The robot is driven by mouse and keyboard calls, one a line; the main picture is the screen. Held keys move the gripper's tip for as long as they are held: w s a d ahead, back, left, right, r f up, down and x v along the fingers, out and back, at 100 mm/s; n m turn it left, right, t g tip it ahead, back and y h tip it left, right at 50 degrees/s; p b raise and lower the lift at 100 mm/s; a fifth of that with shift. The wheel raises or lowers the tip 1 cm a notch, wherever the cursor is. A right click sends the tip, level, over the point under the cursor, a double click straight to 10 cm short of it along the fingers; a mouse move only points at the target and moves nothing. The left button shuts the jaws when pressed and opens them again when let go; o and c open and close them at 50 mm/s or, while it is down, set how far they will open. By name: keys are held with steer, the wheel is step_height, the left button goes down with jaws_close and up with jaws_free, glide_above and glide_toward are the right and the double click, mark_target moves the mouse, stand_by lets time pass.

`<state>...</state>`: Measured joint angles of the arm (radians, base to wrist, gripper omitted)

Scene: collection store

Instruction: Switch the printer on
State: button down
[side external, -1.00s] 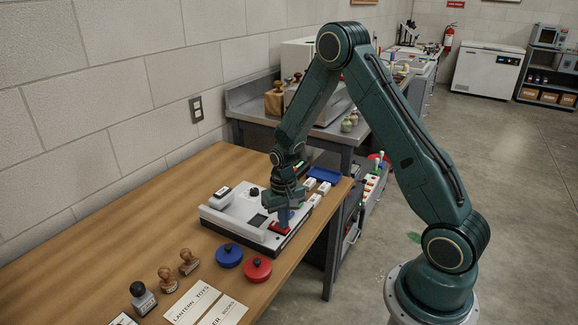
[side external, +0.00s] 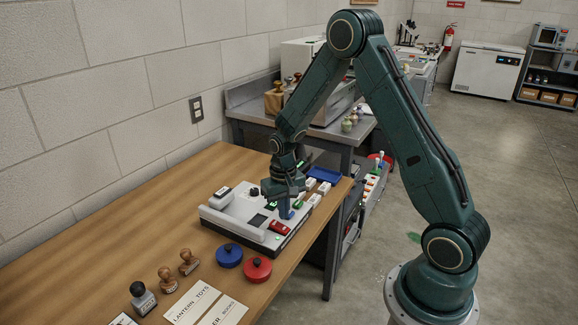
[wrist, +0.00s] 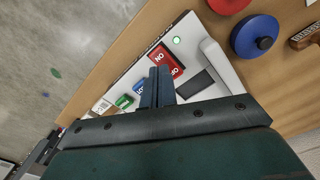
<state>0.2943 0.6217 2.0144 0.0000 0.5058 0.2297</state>
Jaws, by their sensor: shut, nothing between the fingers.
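The printer (side external: 236,222) is a white, low, flat machine on the wooden table. Its red rocker switch (side external: 280,227) sits at the near right corner; in the wrist view the red switch (wrist: 166,60) bears ON lettering. A small round lamp (wrist: 177,40) beside it glows pale green. My gripper (side external: 285,213) is shut and empty, just above and behind the red switch. In the wrist view its closed fingertips (wrist: 161,72) point at the switch's edge and hide a little of it. They look apart from it, though the exact gap is hard to tell.
Blue (wrist: 139,89) and green (wrist: 124,101) labelled pieces lie along the printer's right side. A blue lidded pot (side external: 229,255) and a red one (side external: 257,269) stand in front. Several stamps and label cards are nearer. The table left of the printer is clear.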

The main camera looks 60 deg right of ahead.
steer(key=shift+r, duration=1.7)
step_height(320, 180, up, 16)
steer(key=n+t, duration=0.3)
glide_above(284, 228)
steer(key=s+a, duration=0.7)
steer(key=s+a+r+n+t, duration=0.1)
steer(key=s+a+r, duration=0.1)
steer(key=s, duration=0.5)
steer(key=s+a+r+n+t, duration=0.1)
steer(key=s+a+r+n, duration=0.1)
steer(key=s+r, duration=0.3)
steer(key=s+a, duration=0.1)
steer(key=s, duration=0.1)
steer(key=shift+s+t, duration=0.3)
steer(key=shift+s, duration=0.1)
